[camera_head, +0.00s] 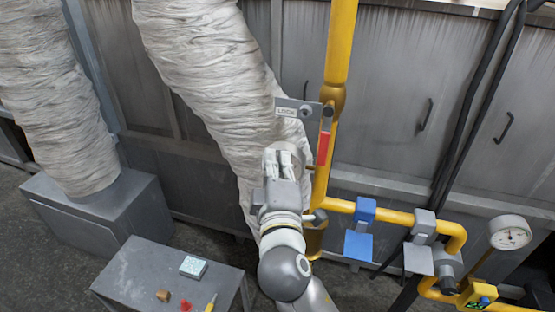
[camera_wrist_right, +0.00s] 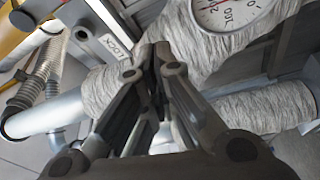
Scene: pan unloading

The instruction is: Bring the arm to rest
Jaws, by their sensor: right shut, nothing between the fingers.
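My right gripper (camera_head: 284,152) is shut and empty in the middle of the head view, with its arm coming up from the bottom edge. It appears in front of the wrapped white duct and just left of the yellow pipe (camera_head: 340,45). In the right wrist view its fingers (camera_wrist_right: 156,50) meet with nothing between them. The grey plate marked LOCK (camera_head: 287,105) is above the gripper in the head view; its label (camera_wrist_right: 112,45) also shows left of the fingers in the wrist view. My left gripper is not in view.
A red handle (camera_head: 323,148) on the pipe is close to the right of my gripper. Blue (camera_head: 359,245) and grey (camera_head: 418,258) valve handles and a gauge (camera_head: 510,233) are at right. A grey table (camera_head: 130,275) with small items is at lower left. Wrapped ducts (camera_head: 55,90) stand behind.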

